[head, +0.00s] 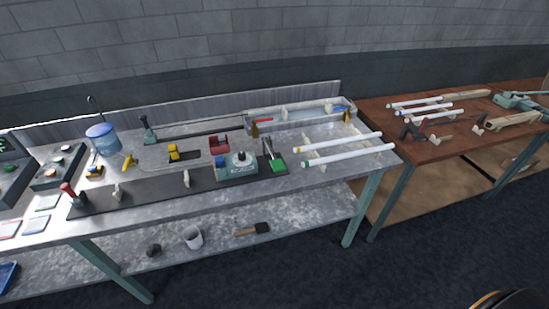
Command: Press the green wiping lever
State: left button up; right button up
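A small device with a bright green block (279,167) and a dark upright lever (268,148) stands at the right end of a black strip on the grey workbench. A grey-green upright lever (148,127) stands farther back on the left part of the bench. I cannot tell for certain which of the two is the wiping lever. Nothing touches either one. Neither of my grippers shows in the head view.
The grey bench (340,182) also bears white tubes (350,155), a grey-green box (237,165), a red-handled lever (69,191) and a blue container (102,137). A brown table (440,150) stands to the right. Dark floor (400,265) in front is clear.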

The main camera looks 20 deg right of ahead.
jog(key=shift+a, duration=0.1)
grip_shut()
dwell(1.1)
